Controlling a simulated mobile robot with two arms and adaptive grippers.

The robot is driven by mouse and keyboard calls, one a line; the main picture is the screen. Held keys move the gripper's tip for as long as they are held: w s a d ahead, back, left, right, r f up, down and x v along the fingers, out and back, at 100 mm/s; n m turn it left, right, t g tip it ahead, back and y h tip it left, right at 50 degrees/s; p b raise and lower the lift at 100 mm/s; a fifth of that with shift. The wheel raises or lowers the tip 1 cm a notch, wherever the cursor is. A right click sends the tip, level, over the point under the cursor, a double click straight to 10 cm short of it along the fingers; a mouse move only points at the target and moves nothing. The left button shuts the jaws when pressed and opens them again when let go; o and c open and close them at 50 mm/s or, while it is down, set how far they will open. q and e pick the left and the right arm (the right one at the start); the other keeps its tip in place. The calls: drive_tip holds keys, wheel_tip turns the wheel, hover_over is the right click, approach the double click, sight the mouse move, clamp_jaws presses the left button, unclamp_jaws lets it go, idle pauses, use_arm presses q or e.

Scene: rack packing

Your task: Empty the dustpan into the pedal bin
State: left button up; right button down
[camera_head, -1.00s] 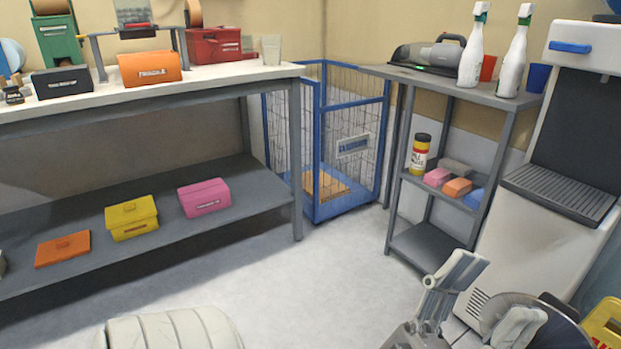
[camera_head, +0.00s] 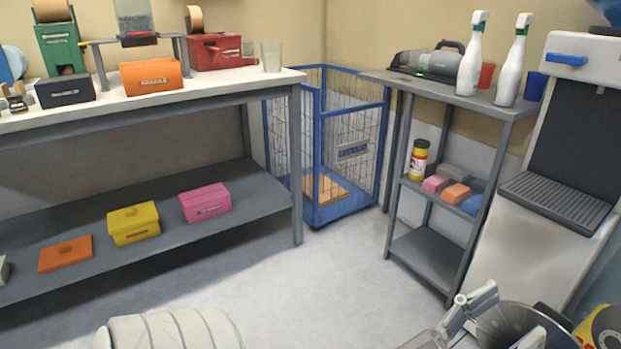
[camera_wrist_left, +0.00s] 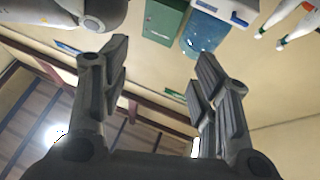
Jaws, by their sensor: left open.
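My left gripper (camera_head: 512,316) is at the bottom right of the head view, low in front of the white machine. It also shows in the left wrist view (camera_wrist_left: 158,80), with its two fingers spread and nothing between them. A grey round thing (camera_head: 500,327) shows close behind the fingers; it is cut off by the frame, and I cannot tell whether it is the pedal bin. I cannot make out the dustpan in either view. My right gripper is not in view.
A workbench (camera_head: 215,92) with boxes stands on the left. A blue wire cage (camera_head: 318,212) stands in the corner. A grey shelf unit (camera_head: 425,250) and a white machine (camera_head: 520,240) stand on the right. A yellow thing (camera_head: 583,330) is at the lower right. The middle floor is clear.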

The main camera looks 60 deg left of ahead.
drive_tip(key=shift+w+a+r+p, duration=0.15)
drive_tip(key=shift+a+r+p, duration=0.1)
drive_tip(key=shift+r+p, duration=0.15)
use_arm(q)
drive_tip(key=shift+w+a+f+g+y, duration=0.1)
drive_tip(key=shift+w+f+g+y, duration=0.15)
drive_tip(key=shift+f+g, duration=0.4)
drive_tip(key=shift+w+d+f+g+y, duration=0.15)
drive_tip(key=shift+w+f+g, duration=0.2)
drive_tip(key=shift+f, duration=0.55)
drive_tip(key=shift+w+a+f+g+y, duration=0.2)
drive_tip(key=shift+f+g, duration=0.3)
drive_tip(key=shift+f, duration=0.25)
